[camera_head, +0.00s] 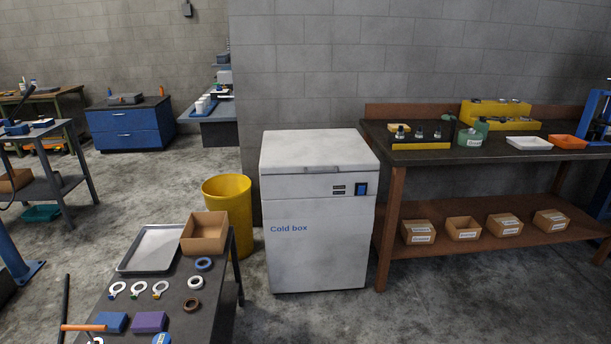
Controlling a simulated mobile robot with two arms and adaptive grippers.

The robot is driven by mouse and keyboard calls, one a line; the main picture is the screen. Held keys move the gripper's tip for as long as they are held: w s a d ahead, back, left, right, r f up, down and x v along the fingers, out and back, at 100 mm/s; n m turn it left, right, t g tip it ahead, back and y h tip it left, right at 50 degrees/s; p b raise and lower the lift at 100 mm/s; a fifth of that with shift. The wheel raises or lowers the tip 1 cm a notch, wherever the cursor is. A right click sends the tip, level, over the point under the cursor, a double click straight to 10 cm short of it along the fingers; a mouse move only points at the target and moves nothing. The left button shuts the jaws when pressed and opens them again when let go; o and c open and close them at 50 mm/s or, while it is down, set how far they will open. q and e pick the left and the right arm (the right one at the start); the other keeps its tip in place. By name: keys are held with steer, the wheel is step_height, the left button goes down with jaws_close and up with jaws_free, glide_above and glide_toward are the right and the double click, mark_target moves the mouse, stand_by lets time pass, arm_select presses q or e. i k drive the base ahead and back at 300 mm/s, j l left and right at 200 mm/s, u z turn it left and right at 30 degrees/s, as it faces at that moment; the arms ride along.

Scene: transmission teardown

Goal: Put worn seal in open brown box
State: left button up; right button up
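An open brown box (204,244) stands at the far right corner of the dark table (228,300) in the lower left. Several rings lie in front of it on the tabletop: a blue ring (204,264), a pale ring (195,282) and a brown ring (191,305). Another blue-and-white ring (162,339) is cut by the bottom edge. The brown ring looks like the worn seal, but I cannot be sure from its looks. The inside of the box is only partly visible. Neither of my grippers is in view.
A grey tray (151,248) lies left of the box. Ring-ended tools (138,288), a blue block (112,322) and a purple block (149,322) share the table. A yellow bin (231,206) and white cold box (318,220) stand behind and right. Floor is clear at right.

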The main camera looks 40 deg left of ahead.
mark_target(209, 235)
steer(key=i+u, duration=0.4)
steer(key=i+l+u, duration=0.15)
steer(key=i+u, duration=0.25)
steer(key=i, duration=0.25)
steer(key=i+l+u, duration=0.4)
steer(key=i+u, duration=0.25)
steer(key=u, duration=0.15)
steer(key=i+u, duration=0.25)
steer(key=u, duration=0.15)
steer(key=i+l+u, duration=0.15)
steer(key=u, duration=0.25)
steer(key=i+l+u, duration=0.2)
steer(key=u, duration=0.2)
steer(key=i+l+u, duration=0.15)
steer(key=u, duration=0.25)
steer(key=i+l+u, duration=0.25)
steer(key=u, duration=0.15)
steer(key=i+l+u, duration=0.15)
steer(key=l+u, duration=0.25)
steer(key=i+l+u, duration=0.1)
steer(key=l+u, duration=0.25)
steer(key=i+l+u, duration=0.1)
steer(key=l+u, duration=0.2)
steer(key=i+l+u, duration=0.1)
steer(key=l+u, duration=0.15)
steer(key=l, duration=0.15)
